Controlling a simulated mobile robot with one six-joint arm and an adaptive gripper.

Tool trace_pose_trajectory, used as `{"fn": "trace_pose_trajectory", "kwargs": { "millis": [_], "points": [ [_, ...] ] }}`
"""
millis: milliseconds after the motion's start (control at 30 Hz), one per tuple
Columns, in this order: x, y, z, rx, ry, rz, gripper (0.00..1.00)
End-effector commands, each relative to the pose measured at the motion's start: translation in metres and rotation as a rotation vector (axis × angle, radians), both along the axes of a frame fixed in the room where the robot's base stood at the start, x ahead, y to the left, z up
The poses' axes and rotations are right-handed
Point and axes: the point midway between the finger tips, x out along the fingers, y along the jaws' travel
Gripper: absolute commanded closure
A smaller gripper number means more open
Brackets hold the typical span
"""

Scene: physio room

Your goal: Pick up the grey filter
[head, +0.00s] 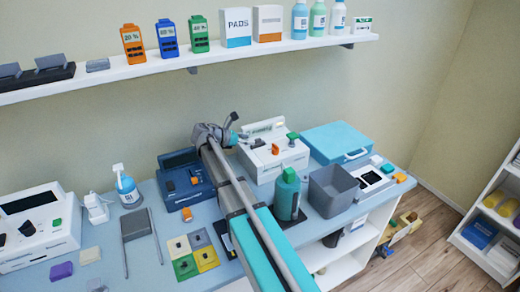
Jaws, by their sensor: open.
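No part is clearly labelled as the grey filter. A small flat grey block (97,65) lies on the wall shelf, right of a black rack (38,80) holding similar dark grey pieces. Another flat grey square (199,239) lies among coloured squares on the table. I cannot tell from this view which is the filter. My gripper (236,128) is open, in front of the wall beside the white device (272,150), apart from both grey pieces. Nothing shows between its fingers, though they are small in this view.
The wall shelf (130,70) also carries timers, boxes and bottles. The blue table (110,245) is crowded: a dark blue device (186,178), a green bottle (287,196), a grey bin (333,190) and a teal case (336,143). My arm crosses its middle.

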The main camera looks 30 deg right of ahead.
Motion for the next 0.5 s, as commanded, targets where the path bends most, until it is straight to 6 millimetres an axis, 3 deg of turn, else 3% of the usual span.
{"fn": "trace_pose_trajectory", "kwargs": {
  "millis": [267, 500],
  "points": [
    [0.001, -0.006, -0.004, 0.0, 0.0, 0.0, 0.4],
    [0.005, -0.03, -0.016, 0.0, -0.001, -0.001, 0.4]
  ]
}}
